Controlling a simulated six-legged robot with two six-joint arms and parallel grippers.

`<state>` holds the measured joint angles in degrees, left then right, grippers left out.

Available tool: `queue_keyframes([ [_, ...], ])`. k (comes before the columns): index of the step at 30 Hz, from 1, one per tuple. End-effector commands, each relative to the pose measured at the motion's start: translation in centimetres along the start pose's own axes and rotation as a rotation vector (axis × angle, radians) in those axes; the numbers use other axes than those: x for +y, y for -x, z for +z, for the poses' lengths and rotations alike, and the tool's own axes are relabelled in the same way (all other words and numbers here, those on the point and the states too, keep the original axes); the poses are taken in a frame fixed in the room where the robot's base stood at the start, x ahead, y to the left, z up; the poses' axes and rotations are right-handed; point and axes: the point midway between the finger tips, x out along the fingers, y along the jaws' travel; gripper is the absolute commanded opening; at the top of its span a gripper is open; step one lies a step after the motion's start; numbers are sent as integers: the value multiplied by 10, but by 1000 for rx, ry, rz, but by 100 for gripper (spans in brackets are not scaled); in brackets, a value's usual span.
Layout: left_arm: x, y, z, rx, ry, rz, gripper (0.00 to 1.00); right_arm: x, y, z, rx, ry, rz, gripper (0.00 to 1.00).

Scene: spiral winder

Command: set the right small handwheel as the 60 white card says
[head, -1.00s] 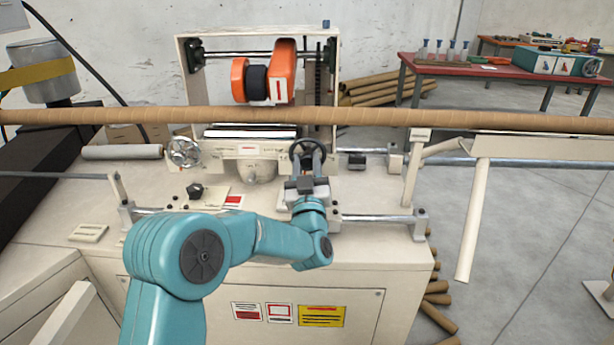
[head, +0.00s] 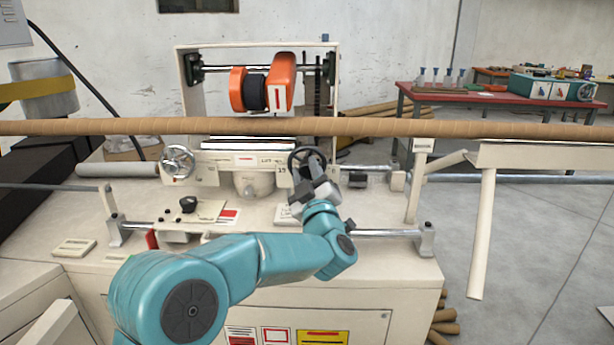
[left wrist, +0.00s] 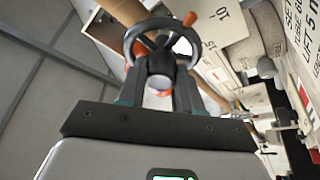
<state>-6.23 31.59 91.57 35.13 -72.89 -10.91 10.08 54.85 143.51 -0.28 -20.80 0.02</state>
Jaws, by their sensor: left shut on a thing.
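The right small handwheel (head: 303,158), with a dark rim, stands on the front of the cream machine, below the long brown tube. My left gripper (head: 312,178) reaches it from the front and is shut on it, partly hiding it. In the left wrist view the handwheel (left wrist: 158,27) shows as a grey ring beyond the fingers, with orange parts around it. A white card (head: 287,214) lies on the bench behind my wrist, partly hidden. Part of a printed card (left wrist: 300,32) also shows in the left wrist view; its text is cut off. My right gripper is out of view.
A silver handwheel (head: 177,161) stands at the left. The brown tube (head: 400,127) crosses above both wheels. A steel rod (head: 385,233) runs along the bench front. A black knob (head: 188,205) sits on a plate left of my arm.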

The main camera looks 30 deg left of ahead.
Motion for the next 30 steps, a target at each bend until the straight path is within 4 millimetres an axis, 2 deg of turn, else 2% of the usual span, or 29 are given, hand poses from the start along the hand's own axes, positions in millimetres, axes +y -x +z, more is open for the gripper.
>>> queue_keyframes([
  [9,0,0,0,0,1,0,4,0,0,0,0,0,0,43],
  [10,0,0,0,0,0,0,44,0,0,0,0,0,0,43],
  [12,0,0,0,0,0,0,60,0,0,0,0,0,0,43],
  [23,0,6,0,0,0,0,60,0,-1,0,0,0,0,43],
  [26,0,22,1,-2,0,2,60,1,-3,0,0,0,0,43],
  [30,0,57,1,-4,-1,3,60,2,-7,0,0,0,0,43],
])
